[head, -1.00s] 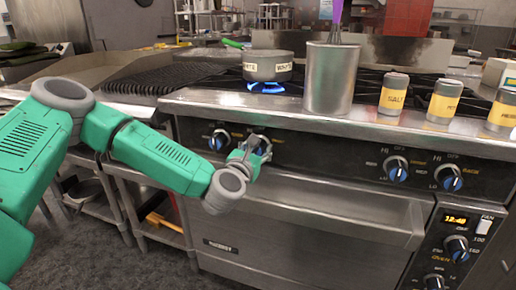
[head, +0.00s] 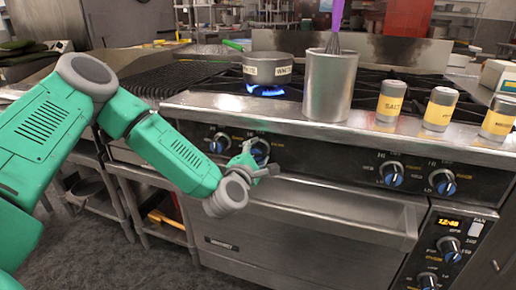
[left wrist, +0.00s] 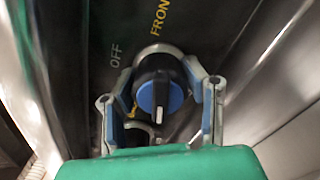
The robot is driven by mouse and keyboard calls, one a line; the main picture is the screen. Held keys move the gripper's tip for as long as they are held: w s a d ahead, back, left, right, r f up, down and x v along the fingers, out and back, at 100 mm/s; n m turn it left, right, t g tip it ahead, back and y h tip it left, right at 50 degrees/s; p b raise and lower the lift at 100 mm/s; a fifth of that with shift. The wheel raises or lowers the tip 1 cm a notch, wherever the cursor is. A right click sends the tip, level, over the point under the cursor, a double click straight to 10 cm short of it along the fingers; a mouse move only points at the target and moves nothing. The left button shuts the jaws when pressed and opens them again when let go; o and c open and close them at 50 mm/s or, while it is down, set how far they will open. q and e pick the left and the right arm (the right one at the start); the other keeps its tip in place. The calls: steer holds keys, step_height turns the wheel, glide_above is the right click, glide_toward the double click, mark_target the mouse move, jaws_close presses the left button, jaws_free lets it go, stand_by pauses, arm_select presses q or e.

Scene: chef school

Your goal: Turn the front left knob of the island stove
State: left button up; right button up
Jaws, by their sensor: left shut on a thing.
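The island stove (head: 330,140) has a row of black and blue knobs on its dark front panel. My left gripper (head: 258,160) is at the second knob from the left (head: 260,148), which it partly covers in the head view. In the left wrist view, this knob (left wrist: 160,92) sits between the two fingers of my left gripper (left wrist: 163,75), below the printed words OFF and FRONT. The gripper is shut on it. The leftmost knob (head: 219,143) stands free beside it. My right gripper is not in view.
A pot (head: 268,70) sits over a lit blue flame. A metal canister (head: 330,85) holding a purple-handled whisk stands on the stove's front ledge, with several yellow-labelled shakers (head: 440,108) to its right. The oven handle (head: 330,210) runs below the panel.

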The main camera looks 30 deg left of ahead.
arm_select(q)
steer(key=m+p, duration=0.2)
steer(key=m, duration=0.3)
steer(key=shift+d+f+m+p, duration=0.1)
steer(key=shift+d+m+p, duration=0.05)
steer(key=shift+m+p, duration=0.15)
steer(key=m+p, duration=0.1)
steer(key=m, duration=0.1)
steer(key=m+p, duration=0.1)
steer(key=m, duration=0.2)
steer(key=shift+s+f+m+p, duration=0.15)
steer(key=shift+m+p, duration=0.15)
steer(key=m+p, duration=0.2)
steer(key=m, duration=0.3)
steer(key=shift+f, duration=0.1)
steer(key=shift+f+m+p, duration=0.1)
steer(key=shift+m+p, duration=0.9)
steer(key=shift+m, duration=1.4)
steer(key=o, duration=1.1)
steer(key=shift+o, duration=0.2)
